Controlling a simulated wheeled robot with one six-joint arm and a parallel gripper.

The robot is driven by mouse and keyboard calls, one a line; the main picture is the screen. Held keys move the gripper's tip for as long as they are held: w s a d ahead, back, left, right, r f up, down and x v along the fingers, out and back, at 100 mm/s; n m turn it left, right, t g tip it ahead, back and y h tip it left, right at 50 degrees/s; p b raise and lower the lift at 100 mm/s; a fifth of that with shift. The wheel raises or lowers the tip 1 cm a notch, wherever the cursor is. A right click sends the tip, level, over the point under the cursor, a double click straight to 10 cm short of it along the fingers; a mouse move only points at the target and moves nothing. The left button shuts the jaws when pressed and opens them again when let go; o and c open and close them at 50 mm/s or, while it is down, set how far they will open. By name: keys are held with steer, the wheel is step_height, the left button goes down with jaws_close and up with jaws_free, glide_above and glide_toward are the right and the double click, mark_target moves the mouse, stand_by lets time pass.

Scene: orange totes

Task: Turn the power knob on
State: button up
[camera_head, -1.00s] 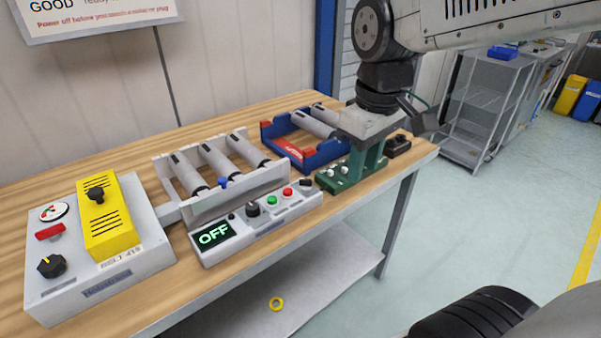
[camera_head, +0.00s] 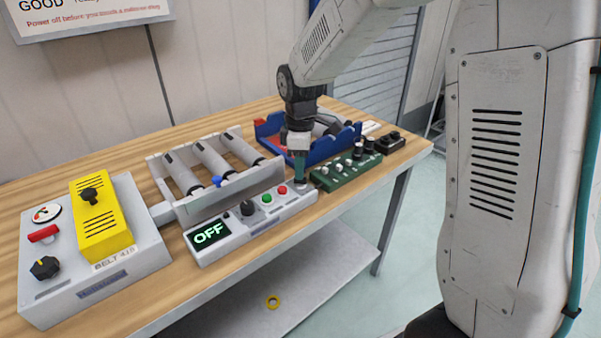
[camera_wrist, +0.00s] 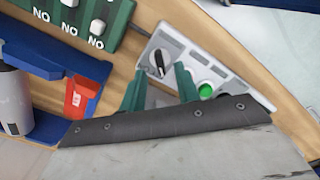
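The grey control panel (camera_head: 225,247) lies at the front of the bench. Its display (camera_head: 209,234) reads OFF. It carries a black knob (camera_head: 248,208), a green button (camera_head: 267,198) and a red button (camera_head: 283,190). A black knob with a white pointer (camera_wrist: 157,62) sits at the panel's end in the wrist view. My gripper (camera_head: 300,183) points down over that right end and hides this knob in the head view. In the wrist view its two green fingers (camera_wrist: 160,72) are apart, with the knob appearing between their tips. Contact cannot be told. No label naming the power knob is readable.
A grey box (camera_head: 110,285) with a yellow cover (camera_head: 100,225) and its own black knob (camera_head: 45,267) stands left. A roller tray (camera_head: 235,195) is behind the panel. A green switch block (camera_head: 345,176) and blue tray (camera_head: 330,147) crowd my gripper's right and back.

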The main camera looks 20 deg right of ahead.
steer(key=shift+f, duration=1.4)
jaws_close()
